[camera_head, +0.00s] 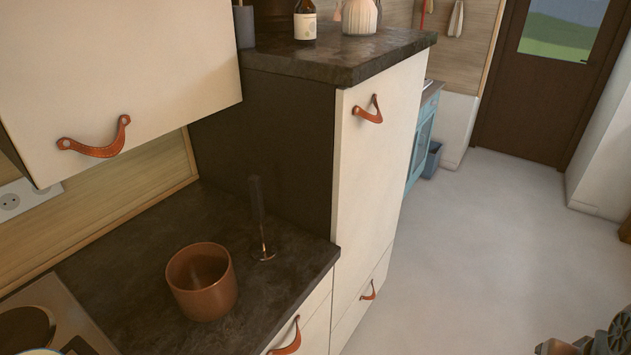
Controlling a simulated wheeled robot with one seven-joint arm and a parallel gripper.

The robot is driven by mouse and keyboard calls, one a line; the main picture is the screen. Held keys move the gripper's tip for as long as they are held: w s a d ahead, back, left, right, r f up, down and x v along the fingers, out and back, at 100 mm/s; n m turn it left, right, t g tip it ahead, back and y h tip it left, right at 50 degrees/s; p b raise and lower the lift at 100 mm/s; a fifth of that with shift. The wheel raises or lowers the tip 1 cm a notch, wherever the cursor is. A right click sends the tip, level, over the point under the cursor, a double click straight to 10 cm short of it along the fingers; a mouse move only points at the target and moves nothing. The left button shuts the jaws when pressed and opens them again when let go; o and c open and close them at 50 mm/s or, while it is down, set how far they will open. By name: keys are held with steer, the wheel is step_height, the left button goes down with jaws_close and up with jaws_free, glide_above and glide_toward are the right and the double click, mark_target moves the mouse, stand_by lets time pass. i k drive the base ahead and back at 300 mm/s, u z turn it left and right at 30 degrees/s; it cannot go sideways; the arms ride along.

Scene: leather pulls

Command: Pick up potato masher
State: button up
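The potato masher (258,205) stands upright on the dark countertop, close to the side of the tall cabinet. It has a long dark handle that is hard to tell from the dark panel behind it. A thin metal shaft leads down to a small metal head on the counter. Part of my gripper or arm (590,343) shows in the lower right corner, cut off by the frame edge. It is far to the right of the masher, over the floor. Its fingers cannot be made out clearly.
A copper-brown pot (203,287) stands left of the masher on the countertop (150,300). A stove (50,310) is at lower left. A wall cabinet (110,70) hangs above. The tall cabinet (375,165) bounds the right. Open floor (490,230) lies beyond.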

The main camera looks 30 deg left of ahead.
mark_target(263, 250)
steer(key=i, duration=0.6)
steer(key=u, duration=2.3)
steer(key=i, duration=0.5)
steer(key=u, duration=0.05)
